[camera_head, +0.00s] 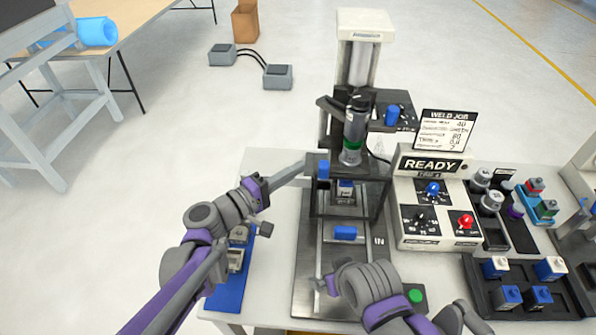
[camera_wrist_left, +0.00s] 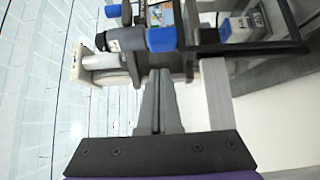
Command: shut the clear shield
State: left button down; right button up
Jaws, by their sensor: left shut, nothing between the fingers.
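The clear shield appears to be the see-through panel in the dark frame (camera_head: 312,196) at the front of the welding press (camera_head: 356,60). Its clear face is hard to make out, and I cannot tell exactly how far open it stands. A blue knob (camera_head: 323,169) sits at the frame's upper left; a blue knob also shows just ahead of my fingers in the left wrist view (camera_wrist_left: 162,40). My left gripper (camera_head: 303,163) is shut and empty, its tips close beside this knob; contact is unclear.
A blue block (camera_head: 345,233) lies on the base in front of the press. The READY control box (camera_head: 432,165) stands right of it. Trays of parts (camera_head: 525,295) fill the right side. A blue tray (camera_head: 230,285) with grey parts lies left.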

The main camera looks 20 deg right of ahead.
pick_arm(q)
jog(key=v, duration=1.1)
jog(key=shift+w+b, duration=0.35)
jog(key=shift+b, duration=0.1)
